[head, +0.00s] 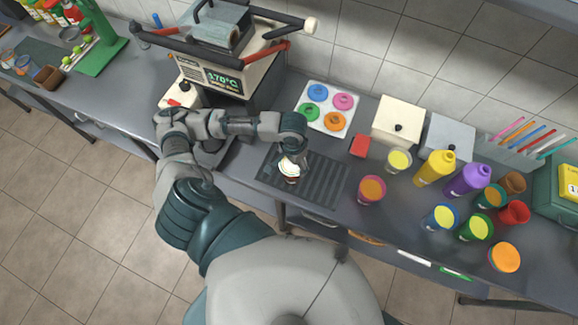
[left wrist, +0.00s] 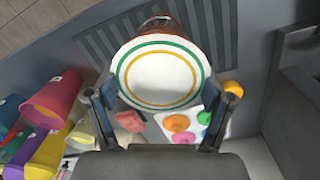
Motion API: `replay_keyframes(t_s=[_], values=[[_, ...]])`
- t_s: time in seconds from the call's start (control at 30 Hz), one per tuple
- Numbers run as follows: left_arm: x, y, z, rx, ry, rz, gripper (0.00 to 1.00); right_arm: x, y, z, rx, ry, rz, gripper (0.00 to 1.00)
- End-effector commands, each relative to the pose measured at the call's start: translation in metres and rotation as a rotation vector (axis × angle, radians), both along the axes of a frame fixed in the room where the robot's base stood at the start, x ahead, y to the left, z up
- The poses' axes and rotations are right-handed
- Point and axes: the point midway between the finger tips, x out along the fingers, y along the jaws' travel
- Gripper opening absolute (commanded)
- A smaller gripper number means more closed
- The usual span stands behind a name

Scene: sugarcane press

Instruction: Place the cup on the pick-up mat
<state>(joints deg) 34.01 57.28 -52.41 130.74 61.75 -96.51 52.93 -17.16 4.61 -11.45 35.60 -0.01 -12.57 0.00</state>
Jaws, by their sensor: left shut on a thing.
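A ribbed dark grey mat (head: 323,187) lies on the counter in the middle of the head view. It also shows in the left wrist view (left wrist: 98,47). My left gripper (head: 291,162) is over the left part of this mat, pointing down. It is shut on a cup (head: 289,172), mostly hidden by the gripper in the head view. In the left wrist view the cup (left wrist: 160,75) shows a round white face with green and yellow rings, between the two fingers. I cannot tell whether the cup touches the mat. My right gripper is not in view.
Behind are a white tray of coloured rings (head: 327,106) and a red block (head: 360,146). A machine (head: 221,75) stands left.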

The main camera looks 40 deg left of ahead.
Motion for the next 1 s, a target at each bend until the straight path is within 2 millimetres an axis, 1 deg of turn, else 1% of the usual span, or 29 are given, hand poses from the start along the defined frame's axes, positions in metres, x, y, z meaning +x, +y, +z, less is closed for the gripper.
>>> replay_keyframes(t_s=[0.03,0.1,0.2,0.3,0.47,0.73,0.97,1.0], values=[[0.012,0.004,0.000,0.000,-0.003,0.004,0.11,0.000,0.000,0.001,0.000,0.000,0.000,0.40],[0.026,0.009,-0.001,0.000,-0.001,0.004,0.11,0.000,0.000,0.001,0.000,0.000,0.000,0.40],[0.041,0.015,-0.003,0.001,-0.001,0.003,0.11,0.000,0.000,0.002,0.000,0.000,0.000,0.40],[0.049,0.018,-0.004,0.001,-0.001,0.001,0.11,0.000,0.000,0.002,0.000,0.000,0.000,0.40],[0.052,0.020,-0.008,0.000,0.000,-0.001,0.11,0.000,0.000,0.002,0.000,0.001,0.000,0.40],[0.052,0.020,-0.039,0.000,0.001,0.000,0.11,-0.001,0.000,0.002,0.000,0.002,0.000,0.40],[0.052,0.020,-0.040,0.000,-0.001,-0.001,0.11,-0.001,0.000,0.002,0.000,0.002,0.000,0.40],[0.052,0.020,-0.041,0.001,0.000,-0.001,0.91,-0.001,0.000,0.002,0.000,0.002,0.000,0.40]])
